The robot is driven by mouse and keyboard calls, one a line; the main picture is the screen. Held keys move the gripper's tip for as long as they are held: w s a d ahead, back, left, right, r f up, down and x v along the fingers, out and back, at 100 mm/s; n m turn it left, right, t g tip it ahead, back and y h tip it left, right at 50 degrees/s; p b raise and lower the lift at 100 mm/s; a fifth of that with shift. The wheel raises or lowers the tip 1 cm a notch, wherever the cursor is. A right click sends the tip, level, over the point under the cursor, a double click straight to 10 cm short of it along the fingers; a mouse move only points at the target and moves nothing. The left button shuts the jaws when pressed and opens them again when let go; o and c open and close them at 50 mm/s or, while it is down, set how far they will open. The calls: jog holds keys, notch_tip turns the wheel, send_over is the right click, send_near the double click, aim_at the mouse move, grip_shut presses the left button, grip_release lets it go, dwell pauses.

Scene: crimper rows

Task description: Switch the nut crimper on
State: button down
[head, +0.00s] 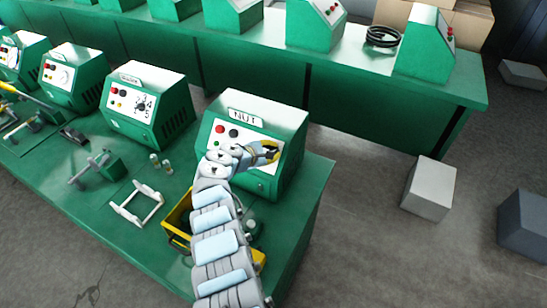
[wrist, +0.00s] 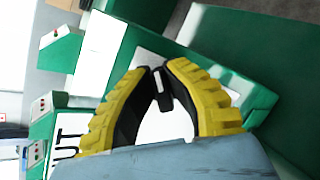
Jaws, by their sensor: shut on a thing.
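The nut crimper (head: 285,122) is a green box with a white sloped front, at the right end of the near bench. Its label (head: 245,117) is hard to read in the head view; in the wrist view the letters "UT" (wrist: 68,144) show. A red button (head: 219,129) and a black one (head: 234,132) sit on its front. My gripper (head: 270,153) is at the right of this front. In the wrist view, my yellow gripper fingers (wrist: 160,76) are shut on a small black knob (wrist: 161,98) with a pale mark. My gripper hides part of the knob.
Other green crimpers (head: 147,104) stand in a row to the left, and more on the far bench (head: 345,75). A yellow bin (head: 177,222) and a white frame (head: 137,203) lie on the near bench close to my arm. Grey blocks (head: 429,188) stand on the floor at right.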

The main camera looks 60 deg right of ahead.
jog(key=m+b, duration=0.2)
jog(key=f+m+y+b, duration=0.1)
jog(key=m+b, duration=0.3)
jog(key=m+y+b, duration=0.1)
jog(key=b, duration=0.1)
jog(key=shift+a+r+m+g, duration=0.15)
jog(key=shift+a+m+g, duration=0.05)
jog(key=shift+m+g, duration=0.2)
jog(key=shift+y, duration=0.3)
jog(key=c, duration=1.1)
grip_release()
jog(key=shift+s+r, duration=0.1)
jog(key=v, duration=1.2)
